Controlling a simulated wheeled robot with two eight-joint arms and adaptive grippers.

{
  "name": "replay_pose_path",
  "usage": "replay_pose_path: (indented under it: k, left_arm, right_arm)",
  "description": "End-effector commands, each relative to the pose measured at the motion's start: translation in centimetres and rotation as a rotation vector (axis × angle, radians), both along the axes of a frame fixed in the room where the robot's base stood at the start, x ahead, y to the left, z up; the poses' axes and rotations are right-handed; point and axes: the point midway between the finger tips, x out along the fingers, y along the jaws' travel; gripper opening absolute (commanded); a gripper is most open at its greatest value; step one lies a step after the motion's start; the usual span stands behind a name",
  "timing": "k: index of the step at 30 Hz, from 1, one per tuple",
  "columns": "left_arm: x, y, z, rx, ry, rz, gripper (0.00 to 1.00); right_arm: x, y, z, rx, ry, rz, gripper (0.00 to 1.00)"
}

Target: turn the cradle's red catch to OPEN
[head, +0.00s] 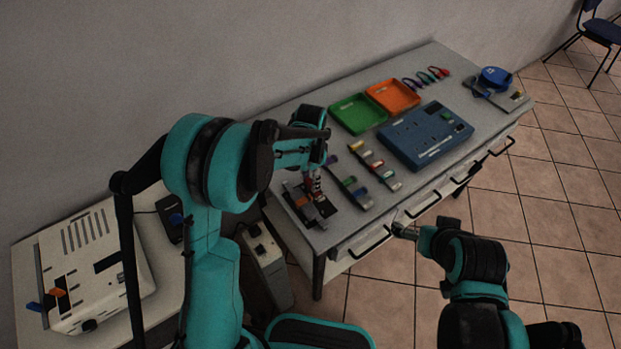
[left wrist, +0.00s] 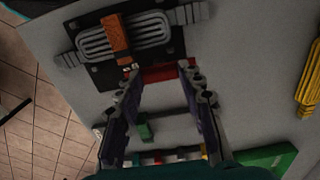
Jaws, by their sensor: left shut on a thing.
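The cradle is a dark plate (left wrist: 103,77) near the table's near left corner, and it also shows in the head view (head: 326,207). On it lies a grey looped cable (left wrist: 155,27) with an orange-brown band (left wrist: 115,38) across it. The red catch (left wrist: 160,73) is a red bar at the cradle's edge. My left gripper (left wrist: 158,69) has its two fingertips at the catch's two ends, shut on it; in the head view the gripper (head: 313,188) points down over the cradle. The catch's markings are too small to read. My right gripper (head: 404,231) is by the drawer fronts, away from the cradle.
Two racks with coloured pieces (head: 375,166) lie beside the cradle. Beyond are a green tray (head: 357,114), an orange tray (head: 393,96) and a blue panel box (head: 425,135). A yellow bundle (left wrist: 309,83) is at the wrist view's right. Drawer handles (head: 371,244) stick out in front.

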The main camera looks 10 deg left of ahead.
Motion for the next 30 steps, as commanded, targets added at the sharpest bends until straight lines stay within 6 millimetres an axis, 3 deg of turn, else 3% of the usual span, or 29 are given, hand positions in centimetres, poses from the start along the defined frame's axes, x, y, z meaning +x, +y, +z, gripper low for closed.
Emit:
replay_pose_path:
  k: [1,3,14,17,30]
  left_arm:
    - [-0.1,0.0,-0.1,-0.001,0.002,-0.002,0.43]
    - [-0.1,0.0,-0.1,-0.001,0.002,-0.001,0.59]
    - [0.0,0.0,0.4,0.000,0.000,0.000,0.59]
    - [0.0,0.0,1.5,0.000,0.000,0.000,0.59]
    - [0.0,0.0,10.3,0.000,0.001,-0.001,0.59]
  right_arm:
    - [0.0,0.0,0.0,0.000,0.000,0.000,1.00]
    - [0.0,0.0,0.0,0.000,0.000,0.000,1.00]
    - [0.0,0.0,0.0,0.000,0.000,0.000,1.00]
    - [0.0,0.0,0.0,0.000,0.000,0.000,1.00]
    - [0.0,0.0,0.0,0.000,0.000,0.000,1.00]
